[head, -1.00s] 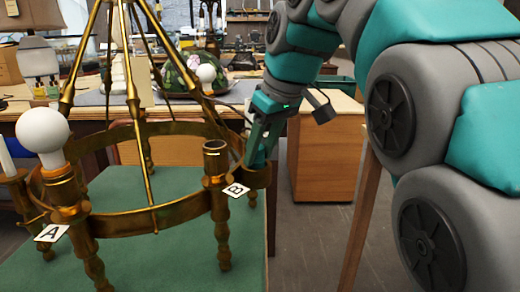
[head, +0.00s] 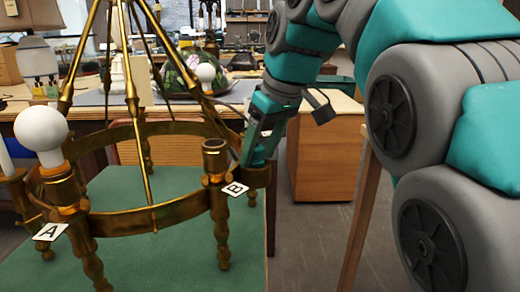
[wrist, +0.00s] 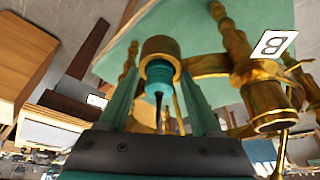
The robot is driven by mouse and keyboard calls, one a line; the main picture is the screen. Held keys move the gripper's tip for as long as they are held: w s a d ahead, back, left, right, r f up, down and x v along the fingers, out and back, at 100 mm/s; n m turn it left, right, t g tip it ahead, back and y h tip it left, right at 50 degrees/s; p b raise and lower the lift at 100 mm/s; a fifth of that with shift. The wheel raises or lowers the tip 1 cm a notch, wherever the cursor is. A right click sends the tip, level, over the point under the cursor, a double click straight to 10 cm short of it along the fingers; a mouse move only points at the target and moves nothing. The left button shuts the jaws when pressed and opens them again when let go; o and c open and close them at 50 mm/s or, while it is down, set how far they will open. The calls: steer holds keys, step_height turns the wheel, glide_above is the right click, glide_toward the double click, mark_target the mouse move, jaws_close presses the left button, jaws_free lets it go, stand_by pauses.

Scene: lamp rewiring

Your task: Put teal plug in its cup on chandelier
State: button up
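The teal plug (wrist: 158,76) shows in the wrist view with its front end inside the mouth of a brass cup (wrist: 160,50). Its ribbed back end and a dark cord stick out toward my gripper. My gripper (wrist: 160,88) has one finger on each side of the plug, with gaps visible between plug and fingers, so it looks open. In the head view my gripper (head: 256,152) points down at the chandelier's right-hand cup (head: 258,176), just right of the B tag (head: 235,189). The plug is hard to separate from the teal fingers there.
The brass chandelier (head: 130,228) stands over a green-topped table (head: 170,262). An empty brass cup (head: 215,150) stands just left of my gripper. A white bulb (head: 41,128) sits in the cup by tag A (head: 51,231). Chandelier rods rise to the left.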

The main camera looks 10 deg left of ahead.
steer(key=shift+o, duration=0.8)
steer(key=p+v, duration=0.2)
steer(key=v, duration=0.5)
steer(key=s+d+f+m, duration=0.2)
steer(key=d+f+m, duration=0.2)
steer(key=d+f, duration=0.4)
steer(key=s+d+f+m+g+h, duration=0.1)
steer(key=s+d+f+m+g, duration=0.1)
steer(key=s+d+f, duration=0.6)
steer(key=s+d+f+m+g+h, duration=0.2)
steer(key=s+d+f+m, duration=0.3)
steer(key=s+d+f, duration=0.4)
steer(key=s+f, duration=0.6)
steer(key=f, duration=0.2)
steer(key=shift+d+f+h+p, duration=0.25)
steer(key=shift+f+h+p, duration=0.05)
steer(key=shift+f+p, duration=0.05)
